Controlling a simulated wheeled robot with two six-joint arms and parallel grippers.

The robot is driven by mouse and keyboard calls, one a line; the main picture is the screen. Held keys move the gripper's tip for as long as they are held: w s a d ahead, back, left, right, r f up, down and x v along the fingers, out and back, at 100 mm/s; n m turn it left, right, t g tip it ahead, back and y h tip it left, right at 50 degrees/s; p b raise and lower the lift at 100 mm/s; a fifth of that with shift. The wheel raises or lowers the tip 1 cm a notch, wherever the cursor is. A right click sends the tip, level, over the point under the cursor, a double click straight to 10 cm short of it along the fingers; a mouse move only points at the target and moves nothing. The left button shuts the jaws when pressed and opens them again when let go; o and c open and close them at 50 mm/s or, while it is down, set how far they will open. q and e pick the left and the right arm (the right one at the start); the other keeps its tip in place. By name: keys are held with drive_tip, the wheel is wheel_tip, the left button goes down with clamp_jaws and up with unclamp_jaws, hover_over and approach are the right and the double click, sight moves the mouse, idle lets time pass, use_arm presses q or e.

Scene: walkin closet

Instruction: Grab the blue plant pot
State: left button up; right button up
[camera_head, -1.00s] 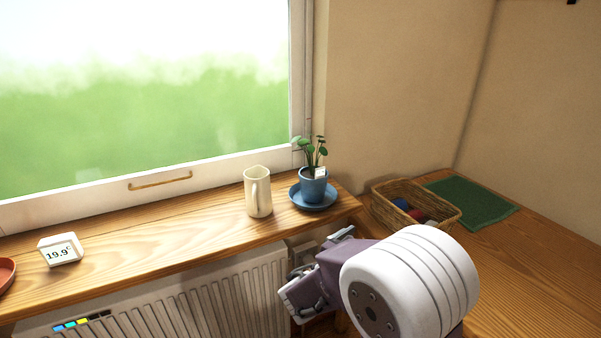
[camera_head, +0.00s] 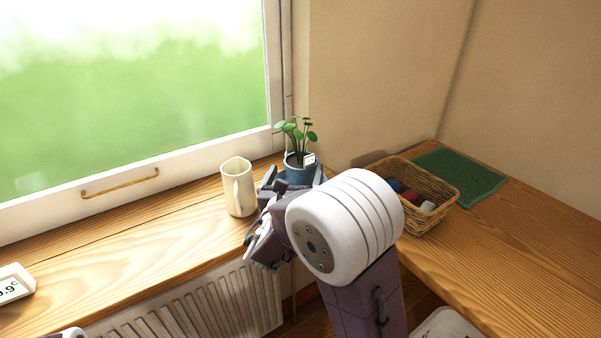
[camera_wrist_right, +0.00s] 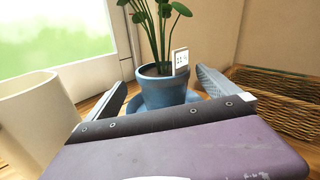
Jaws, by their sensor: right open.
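The blue plant pot (camera_head: 299,173) stands upright on the right end of the wooden windowsill, holding a green leafy plant and a small white tag. In the right wrist view the pot (camera_wrist_right: 163,91) is straight ahead, on a blue saucer (camera_wrist_right: 197,97). My right gripper (camera_head: 292,184) is open in front of the pot. In the wrist view its fingers (camera_wrist_right: 162,88) point toward the pot, one to each side, with a gap visible on both sides. The gripper partly hides the saucer and the pot's lower part in the head view. My left gripper is not in view.
A cream pitcher (camera_head: 238,188) stands just left of the pot, close to my right gripper. A wicker basket (camera_head: 432,217) with yarn balls and a green mat (camera_head: 462,176) lie to the right. The window is behind; a radiator (camera_head: 215,308) is below the sill.

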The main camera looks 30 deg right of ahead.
sight(300, 160)
drive_tip(key=shift+d+r, duration=0.1)
drive_tip(key=shift+d, duration=0.05)
drive_tip(key=x, duration=0.5)
drive_tip(key=shift+s, duration=0.1)
drive_tip(key=shift+s, duration=0.1)
drive_tip(key=c, duration=2)
drive_tip(key=shift+o, duration=0.2)
wheel_tip(300, 160, up, 4)
drive_tip(key=shift+r+p, duration=0.1)
drive_tip(key=shift+p, duration=0.55)
drive_tip(key=s+d+r, duration=0.6)
drive_tip(key=s+d, duration=0.1)
drive_tip(key=s, duration=0.1)
drive_tip(key=shift+s+d+r, duration=0.35)
drive_tip(key=shift+d+r, duration=0.05)
